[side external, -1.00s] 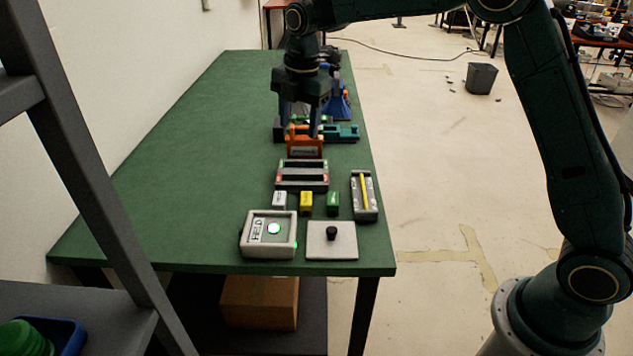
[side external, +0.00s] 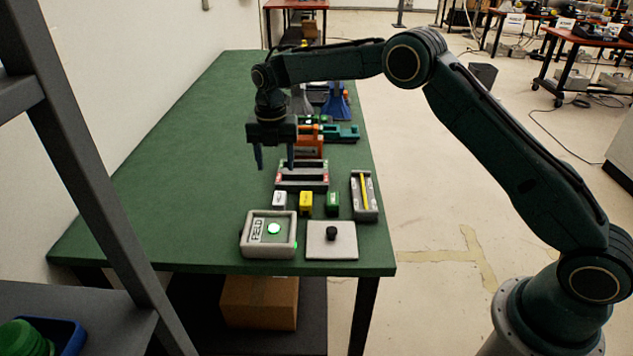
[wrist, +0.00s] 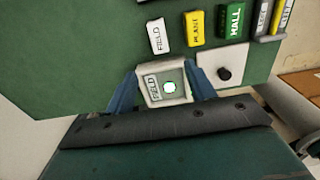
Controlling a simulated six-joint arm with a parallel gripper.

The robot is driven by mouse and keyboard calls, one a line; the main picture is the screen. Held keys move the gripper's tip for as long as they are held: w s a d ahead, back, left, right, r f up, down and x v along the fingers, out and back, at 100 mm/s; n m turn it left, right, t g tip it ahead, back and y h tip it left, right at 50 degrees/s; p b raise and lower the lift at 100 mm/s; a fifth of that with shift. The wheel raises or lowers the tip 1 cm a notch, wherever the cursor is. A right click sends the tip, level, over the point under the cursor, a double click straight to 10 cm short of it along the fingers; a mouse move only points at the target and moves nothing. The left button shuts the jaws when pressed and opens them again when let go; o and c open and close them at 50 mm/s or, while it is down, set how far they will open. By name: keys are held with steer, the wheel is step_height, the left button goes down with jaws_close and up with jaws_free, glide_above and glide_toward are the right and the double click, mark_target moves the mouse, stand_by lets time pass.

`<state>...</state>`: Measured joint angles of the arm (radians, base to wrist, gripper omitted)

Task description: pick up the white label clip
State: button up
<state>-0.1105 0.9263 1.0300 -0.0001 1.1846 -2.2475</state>
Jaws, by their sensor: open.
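The white label clip (side external: 279,200) stands on the green table at the left end of a row of three clips. In the wrist view the white clip (wrist: 157,36) reads FIELD and sits near the top, beyond the fingers. My gripper (side external: 275,167) is open and empty. It hangs above the table, fingers pointing down, behind the white clip and apart from it. The gripper also shows in the wrist view (wrist: 163,95), its two blue fingers spread on either side of the view of the FIELD box.
The yellow clip (side external: 306,203) and green clip (side external: 333,203) stand just right of the white one. The FIELD box (side external: 268,236) with a lit green button and a plate with a black knob (side external: 332,240) are in front. A two-slot tray (side external: 302,176) is behind; a grey holder (side external: 364,195) is right. Table left is clear.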

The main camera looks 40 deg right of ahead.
mark_target(278, 200)
step_height(278, 200, down, 8)
steer(key=shift+f, duration=0.1)
stand_by(0.4)
steer(key=shift+f, duration=2.55)
steer(key=c, duration=1)
steer(key=shift+r, duration=0.2)
steer(key=shift+c, duration=0.2)
step_height(278, 200, up, 20)
steer(key=shift+f, duration=0.15)
